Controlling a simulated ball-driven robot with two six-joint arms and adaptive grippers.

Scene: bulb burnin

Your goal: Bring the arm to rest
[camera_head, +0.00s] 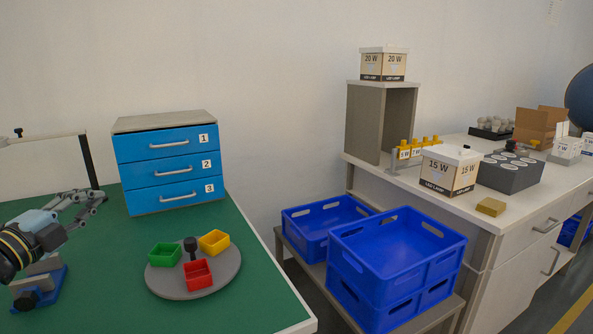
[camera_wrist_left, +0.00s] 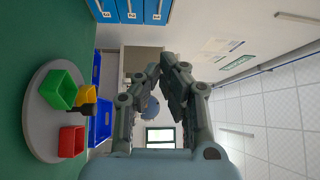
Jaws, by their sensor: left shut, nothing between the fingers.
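My left gripper (camera_head: 98,200) is at the left of the head view, above the green table (camera_head: 120,280), in front of the blue drawer unit (camera_head: 170,165). It is shut and empty. In the left wrist view its fingers (camera_wrist_left: 150,85) show against the room, with nothing held. It is apart from the round grey turntable (camera_head: 210,286), which carries a green bin (camera_head: 165,255), a yellow bin (camera_head: 215,242) and a red bin (camera_head: 198,273) around a dark knob (camera_head: 190,246). My right gripper is in neither view.
A blue-based device (camera_head: 40,288) stands below my left arm. A lamp-like white bar on a dark post (camera_head: 90,162) stands behind the gripper. Blue crates (camera_head: 395,250) sit on a low bench to the right. A white counter (camera_head: 480,212) holds lamp boxes (camera_head: 450,170).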

